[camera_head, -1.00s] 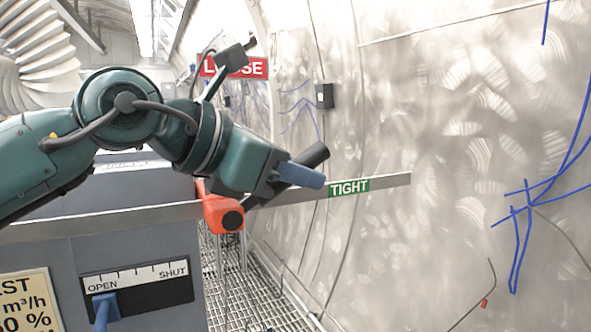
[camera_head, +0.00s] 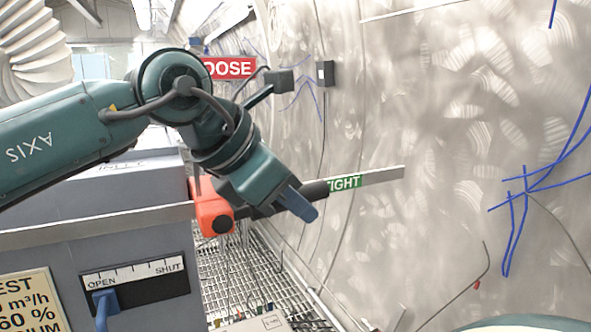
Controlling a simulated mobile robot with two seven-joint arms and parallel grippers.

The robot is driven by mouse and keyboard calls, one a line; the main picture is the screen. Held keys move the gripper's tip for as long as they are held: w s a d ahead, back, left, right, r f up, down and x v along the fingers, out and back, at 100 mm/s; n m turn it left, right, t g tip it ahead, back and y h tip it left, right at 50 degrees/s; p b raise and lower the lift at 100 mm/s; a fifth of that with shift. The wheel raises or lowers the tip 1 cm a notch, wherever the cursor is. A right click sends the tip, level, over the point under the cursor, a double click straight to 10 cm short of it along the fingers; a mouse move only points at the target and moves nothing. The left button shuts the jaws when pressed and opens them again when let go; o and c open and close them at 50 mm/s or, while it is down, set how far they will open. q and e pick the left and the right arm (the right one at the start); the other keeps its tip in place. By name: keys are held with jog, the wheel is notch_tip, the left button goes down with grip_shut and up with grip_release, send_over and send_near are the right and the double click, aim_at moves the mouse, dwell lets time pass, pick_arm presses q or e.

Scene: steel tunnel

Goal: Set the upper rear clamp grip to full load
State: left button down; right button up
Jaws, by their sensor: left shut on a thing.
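The clamp has an orange-red hub (camera_head: 212,212) on a grey bar. Its black lever grip (camera_head: 317,190) points right and slightly up from the hub. The grip's end lies over the first letter of the green TIGHT label (camera_head: 346,183). The red LOOSE label (camera_head: 230,68) is higher up, partly hidden by my arm. My left gripper (camera_head: 298,205) reaches in from the upper left and is shut on the lever grip. A blue finger shows in front of the grip, and the other finger is hidden. My right gripper is not in view.
Below the bar stands a grey cabinet with a blue OPEN/SHUT lever (camera_head: 105,302) near OPEN. A metal wall (camera_head: 430,120) with blue lines fills the right side. A grated floor (camera_head: 245,280) lies below. A light panel (camera_head: 268,322) is at the bottom.

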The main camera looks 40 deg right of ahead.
pick_arm(q)
jog(key=shift+f+y+p, duration=0.25)
jog(key=shift+y+p, duration=0.05)
jog(key=shift+y, duration=0.1)
jog(key=shift+f+y, duration=0.25)
jog(key=shift+y, duration=0.05)
jog(key=shift+f, duration=0.1)
jog(key=c, duration=1.2)
grip_release()
jog(key=shift+c, duration=0.2)
jog(key=shift+r, duration=0.2)
